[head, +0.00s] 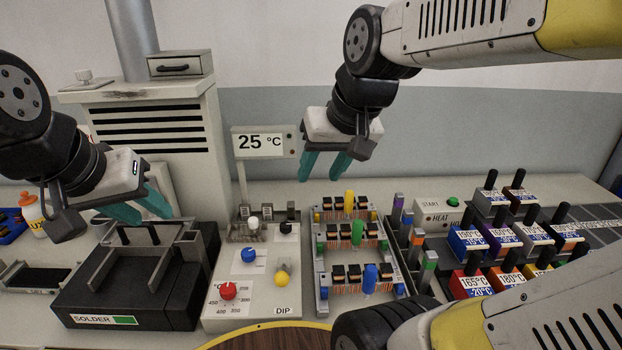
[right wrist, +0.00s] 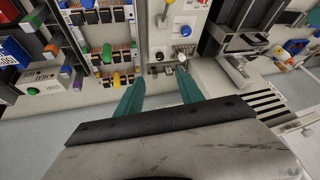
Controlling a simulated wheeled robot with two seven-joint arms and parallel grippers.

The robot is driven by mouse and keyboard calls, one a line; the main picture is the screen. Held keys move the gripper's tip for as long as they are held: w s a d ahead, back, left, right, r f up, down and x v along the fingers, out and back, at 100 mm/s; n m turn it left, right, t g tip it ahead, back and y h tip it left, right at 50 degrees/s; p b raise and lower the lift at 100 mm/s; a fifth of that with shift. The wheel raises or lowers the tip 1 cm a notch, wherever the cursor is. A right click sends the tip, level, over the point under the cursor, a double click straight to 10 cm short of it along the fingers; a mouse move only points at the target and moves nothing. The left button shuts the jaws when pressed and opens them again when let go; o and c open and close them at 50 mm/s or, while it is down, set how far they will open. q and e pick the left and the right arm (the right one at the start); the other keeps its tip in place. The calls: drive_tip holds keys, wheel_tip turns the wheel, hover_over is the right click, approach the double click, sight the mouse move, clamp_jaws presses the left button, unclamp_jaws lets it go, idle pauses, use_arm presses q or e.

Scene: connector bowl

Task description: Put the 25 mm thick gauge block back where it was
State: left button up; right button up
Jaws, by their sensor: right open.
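No block marked 25 mm can be made out in either view; the only readable 25 is on the 25 °C display (head: 263,142). Several slim grey pieces with coloured ends stand in a row (head: 417,238); their thicknesses cannot be read. They also show at the left of the right wrist view (right wrist: 52,48). My right gripper (head: 322,174) is open and empty, raised above the back of the bench. It also shows in the right wrist view (right wrist: 160,98). My left gripper (head: 154,216) is open, with nothing seen between its fingers, above the back of the solder unit.
The black SOLDER unit (head: 120,295) stands left of the DIP control panel (head: 250,308). A rack with coil parts and coloured pegs (head: 322,293) is in the middle. Several handled temperature blocks (head: 472,285) crowd the right. A vented cabinet (head: 150,130) stands behind.

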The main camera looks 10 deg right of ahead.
drive_tip(key=shift+t, duration=0.4)
drive_tip(key=s, duration=0.2)
drive_tip(key=s+f, duration=0.1)
drive_tip(key=shift+s+a+f, duration=0.15)
drive_tip(key=shift+s, duration=0.25)
idle(0.5)
